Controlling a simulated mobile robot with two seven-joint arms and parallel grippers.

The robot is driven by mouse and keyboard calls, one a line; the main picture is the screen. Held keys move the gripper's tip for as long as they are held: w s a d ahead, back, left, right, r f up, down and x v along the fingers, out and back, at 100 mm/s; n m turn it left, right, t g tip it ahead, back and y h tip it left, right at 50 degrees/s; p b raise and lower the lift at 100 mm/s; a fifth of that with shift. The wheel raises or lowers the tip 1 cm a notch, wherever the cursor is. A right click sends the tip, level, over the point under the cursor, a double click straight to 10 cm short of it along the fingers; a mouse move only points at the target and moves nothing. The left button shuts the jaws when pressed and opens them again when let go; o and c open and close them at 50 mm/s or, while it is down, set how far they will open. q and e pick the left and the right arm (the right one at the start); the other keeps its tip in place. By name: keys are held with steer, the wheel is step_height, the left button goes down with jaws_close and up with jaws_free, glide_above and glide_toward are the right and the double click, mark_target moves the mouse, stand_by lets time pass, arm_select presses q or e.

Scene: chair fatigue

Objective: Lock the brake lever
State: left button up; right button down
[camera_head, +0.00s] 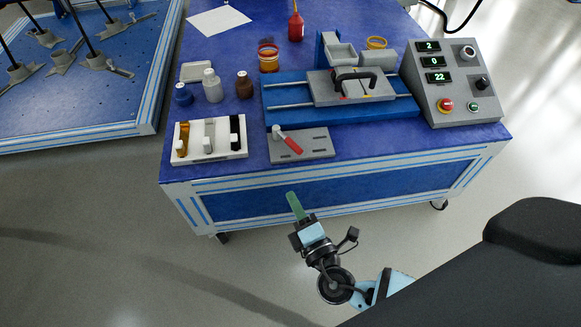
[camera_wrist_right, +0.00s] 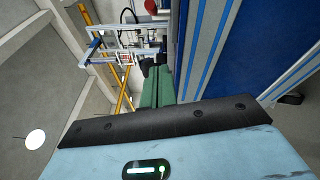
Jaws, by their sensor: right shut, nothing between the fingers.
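The brake lever (camera_head: 290,143) appears to be the red handle with a pale end on a grey slotted plate (camera_head: 315,146) at the table's front edge. It lies at a slant, its red end toward the front right. My right gripper (camera_head: 292,196) has green fingers and is in front of the table, apart from the lever and nearer to me. Its fingers are shut and empty; they also show in the right wrist view (camera_wrist_right: 157,87). I cannot make out the lever in the wrist view. My left gripper is in neither view.
The blue table (camera_head: 225,100) also carries a white holder (camera_head: 222,154) left of the plate, small bottles (camera_head: 212,85), a rail fixture with a black handle (camera_head: 355,82) and a control box (camera_head: 445,85). A second table (camera_head: 90,110) stands left. Floor in front is clear.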

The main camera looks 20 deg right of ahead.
mark_target(293, 159)
steer(key=w, duration=0.4)
steer(key=w+b, duration=0.1)
steer(key=w, duration=0.4)
steer(key=shift+w+r, duration=0.2)
steer(key=shift+w, duration=0.05)
steer(key=d, duration=0.2)
steer(key=w+d, duration=0.1)
steer(key=shift+r, duration=0.35)
steer(key=shift+w+d+r, duration=0.1)
steer(key=shift+w+d, duration=0.05)
steer(key=shift+d, duration=0.25)
steer(key=shift+d+y, duration=0.25)
steer(key=shift+y, duration=0.05)
steer(key=shift+d+n+y+b, duration=0.1)
steer(key=shift+n+y+b, duration=0.2)
steer(key=shift+n+b, duration=0.1)
